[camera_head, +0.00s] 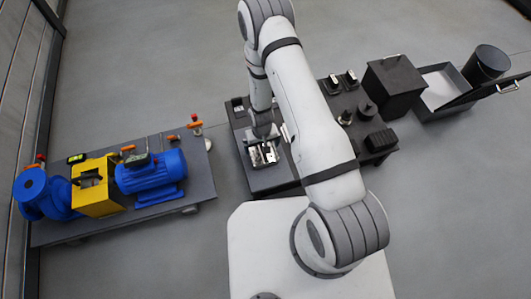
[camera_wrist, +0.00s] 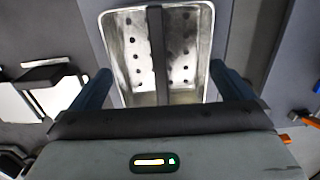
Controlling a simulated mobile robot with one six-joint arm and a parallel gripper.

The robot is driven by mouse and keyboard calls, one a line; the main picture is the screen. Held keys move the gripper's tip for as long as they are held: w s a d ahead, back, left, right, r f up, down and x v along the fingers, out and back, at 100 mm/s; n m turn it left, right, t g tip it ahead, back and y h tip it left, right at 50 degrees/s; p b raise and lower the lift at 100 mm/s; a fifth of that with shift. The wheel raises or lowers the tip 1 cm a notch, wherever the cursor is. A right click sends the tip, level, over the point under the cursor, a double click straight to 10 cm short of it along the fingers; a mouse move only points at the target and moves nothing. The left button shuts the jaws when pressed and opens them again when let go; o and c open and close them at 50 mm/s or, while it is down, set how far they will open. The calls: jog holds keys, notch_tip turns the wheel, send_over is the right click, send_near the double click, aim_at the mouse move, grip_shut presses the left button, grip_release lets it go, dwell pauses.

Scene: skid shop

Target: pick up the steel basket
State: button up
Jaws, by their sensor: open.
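The steel basket (camera_wrist: 133,52) is a shiny open box with rows of round holes and a dark bar (camera_wrist: 158,50) running across its middle. In the head view the basket (camera_head: 265,155) sits on the dark table, just below my gripper (camera_head: 262,136). In the wrist view my gripper (camera_wrist: 160,72) is open, with one dark blue finger at each side of the basket's near part. Nothing is held between the fingers. Whether the fingertips are down beside the basket walls or still above them I cannot tell. The basket's near end is hidden by my gripper.
A dark table (camera_head: 240,125) carries small tools and a dark box (camera_head: 395,85) at its right. A cart (camera_head: 70,232) with a blue motor (camera_head: 150,175) and yellow guard (camera_head: 95,198) stands left. A tray (camera_head: 440,88) with a black bin (camera_head: 487,65) is far right.

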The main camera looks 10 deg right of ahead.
aim_at(259, 160)
jog(key=shift+f+b, duration=1.15)
jog(key=shift+f, duration=0.45)
jog(key=shift+c, duration=0.6)
jog(key=c, duration=0.6)
